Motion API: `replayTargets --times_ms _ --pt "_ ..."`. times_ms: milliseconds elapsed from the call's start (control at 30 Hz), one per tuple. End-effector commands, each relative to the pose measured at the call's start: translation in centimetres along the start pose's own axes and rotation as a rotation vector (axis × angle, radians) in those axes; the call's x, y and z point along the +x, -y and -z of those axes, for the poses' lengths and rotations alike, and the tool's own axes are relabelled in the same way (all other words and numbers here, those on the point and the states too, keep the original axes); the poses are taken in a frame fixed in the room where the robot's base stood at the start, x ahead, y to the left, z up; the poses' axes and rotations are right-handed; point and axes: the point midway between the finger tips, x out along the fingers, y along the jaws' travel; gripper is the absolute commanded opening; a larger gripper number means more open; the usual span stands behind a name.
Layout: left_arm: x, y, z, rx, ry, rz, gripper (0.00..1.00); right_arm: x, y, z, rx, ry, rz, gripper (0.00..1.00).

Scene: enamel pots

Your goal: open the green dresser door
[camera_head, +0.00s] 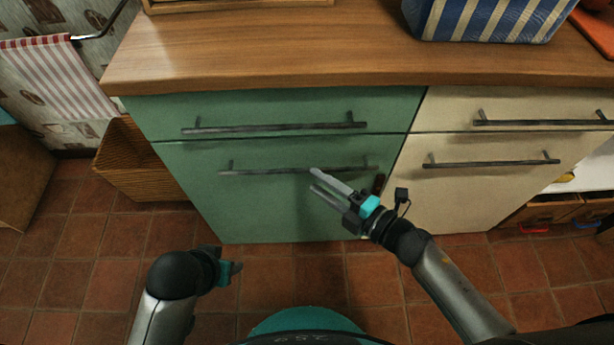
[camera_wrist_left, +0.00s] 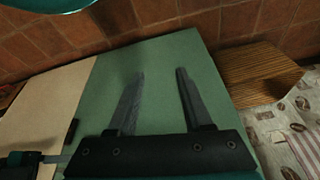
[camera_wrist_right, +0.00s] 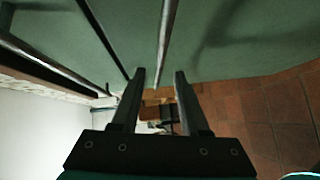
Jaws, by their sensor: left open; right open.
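The green dresser door (camera_head: 270,205) is closed, below a closed green drawer (camera_head: 300,104). Its horizontal dark bar handle (camera_head: 262,171) runs near its top. My right gripper (camera_head: 313,180) is open and empty, with its fingertips at the handle's middle in the head view; I cannot tell whether they touch it. In the right wrist view the handle (camera_wrist_right: 166,35) lines up with the gap between the open fingers (camera_wrist_right: 160,76). My left gripper (camera_head: 237,268) is low at the front left, away from the handle. The left wrist view shows its open, empty fingers (camera_wrist_left: 155,78) against the green front (camera_wrist_left: 157,60).
A cream cabinet (camera_head: 455,195) adjoins on the right. A wooden countertop (camera_head: 270,50) overhangs above, with a striped blue bag (camera_head: 490,20). A wicker basket (camera_head: 140,165) stands left of the dresser. Tiled floor (camera_head: 290,268) is free in front.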

Motion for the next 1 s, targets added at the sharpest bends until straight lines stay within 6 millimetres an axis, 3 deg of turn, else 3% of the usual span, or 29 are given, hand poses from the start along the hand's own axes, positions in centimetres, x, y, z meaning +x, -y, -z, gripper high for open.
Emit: replayTargets --times_ms 233,667,1000 --pt "-1.5 0.1 0.7 -0.001 -0.025 0.002 0.50 3.4 0.0 0.0 0.000 -0.001 -0.002 0.45" --pt "-2.1 0.1 0.9 -0.001 -0.031 0.002 0.50 4.2 0.0 0.0 0.002 0.000 0.000 0.45" --pt "-2.1 0.1 0.9 -0.002 -0.030 0.002 0.50 4.2 0.0 0.0 0.002 0.000 0.000 0.06"
